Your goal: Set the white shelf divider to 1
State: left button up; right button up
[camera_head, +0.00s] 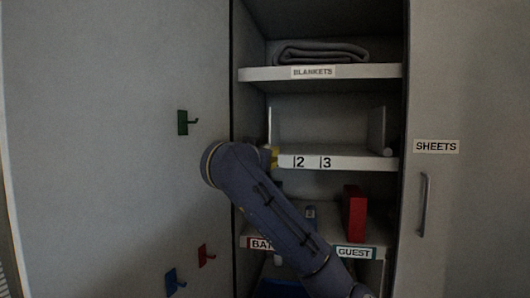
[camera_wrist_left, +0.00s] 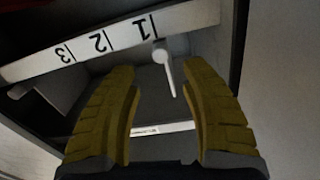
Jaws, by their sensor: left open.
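The middle shelf's white front strip (camera_head: 345,163) shows 2 and 3 in the head view; my arm covers its left end. The left wrist view shows this strip (camera_wrist_left: 122,38) upside down with 1, 2 and 3. A thin white divider piece with a round knob (camera_wrist_left: 161,54) stands by the 1 mark. A grey-white panel (camera_head: 377,128) with a knob stands at the shelf's right end, past 3. My right gripper is out of view.
A folded blanket (camera_head: 320,53) lies on the shelf above. A red box (camera_head: 354,213) stands on the shelf below. The cabinet's side wall is close left of my gripper. Green (camera_head: 185,122), red (camera_head: 205,255) and blue (camera_head: 173,281) hooks are on the left panel.

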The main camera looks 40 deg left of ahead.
pick_arm(q)
jog(key=shift+v, duration=2.3)
